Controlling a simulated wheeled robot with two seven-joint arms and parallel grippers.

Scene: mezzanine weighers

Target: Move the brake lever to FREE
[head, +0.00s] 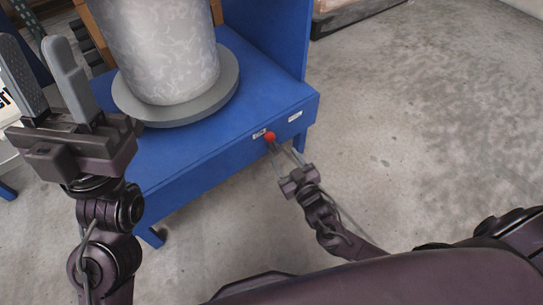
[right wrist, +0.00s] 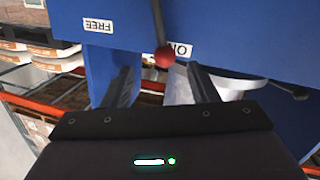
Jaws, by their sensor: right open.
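The brake lever is a dark rod with a red knob (head: 270,136) at the front edge of the blue stand. In the right wrist view, the red knob (right wrist: 165,57) lies beside the ON label (right wrist: 181,49), partly covering it. The FREE label (right wrist: 98,25) is apart from the knob, and that view looks upside down. In the head view, the knob is near the left label (head: 259,133), away from the right label (head: 295,116). My right gripper (head: 285,158) is open, its fingers on either side of the knob's line, not closed on it. My left gripper (head: 30,65) is open and empty.
The blue stand (head: 190,160) carries a large grey cylinder (head: 160,50) on a round grey plate (head: 225,95). An upright blue panel rises at its back right. Bare concrete floor (head: 410,120) is clear to the right. Shelving shows at left in the wrist view.

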